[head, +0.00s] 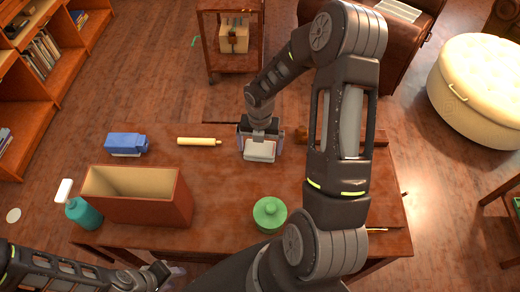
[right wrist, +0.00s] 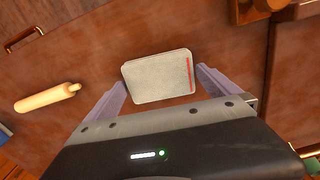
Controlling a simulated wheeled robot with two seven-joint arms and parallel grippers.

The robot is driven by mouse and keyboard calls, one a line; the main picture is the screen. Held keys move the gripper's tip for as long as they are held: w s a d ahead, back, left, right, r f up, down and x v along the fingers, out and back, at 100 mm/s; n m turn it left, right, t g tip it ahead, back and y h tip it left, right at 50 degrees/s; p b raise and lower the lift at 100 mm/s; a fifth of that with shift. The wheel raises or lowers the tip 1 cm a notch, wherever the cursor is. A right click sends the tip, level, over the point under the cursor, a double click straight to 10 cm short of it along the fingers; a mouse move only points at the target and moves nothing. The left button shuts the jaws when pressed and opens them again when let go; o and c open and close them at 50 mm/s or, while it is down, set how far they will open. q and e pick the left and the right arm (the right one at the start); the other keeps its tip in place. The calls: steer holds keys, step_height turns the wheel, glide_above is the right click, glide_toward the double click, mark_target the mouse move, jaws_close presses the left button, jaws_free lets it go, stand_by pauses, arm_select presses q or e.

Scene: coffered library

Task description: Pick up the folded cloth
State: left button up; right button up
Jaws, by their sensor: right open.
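The folded cloth (head: 259,151) is a small pale grey-white rectangle near the back middle of the table. In the right wrist view the cloth (right wrist: 158,77) lies flat with a red stripe along its right edge. My right gripper (head: 260,140) is over it, fingers pointing down. In the right wrist view the two fingers of this gripper (right wrist: 161,88) are open, one on each side of the cloth; whether they touch it I cannot tell. My left gripper (head: 168,272) is low at the table's front left edge, away from the cloth; its fingers are hard to make out.
On the table (head: 228,190) are a yellow rolling pin (head: 198,141), a blue box (head: 126,143), an open brown bin (head: 140,211), a teal bottle (head: 83,213) and a green lidded jar (head: 269,214). A wooden piece (head: 380,137) lies behind my right arm. The table middle is clear.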

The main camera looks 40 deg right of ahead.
mark_target(260, 148)
stand_by(0.4)
steer(key=c, duration=1.1)
step_height(260, 148, up, 10)
steer(key=shift+r+b, duration=0.1)
steer(key=shift+b, duration=0.2)
stand_by(0.3)
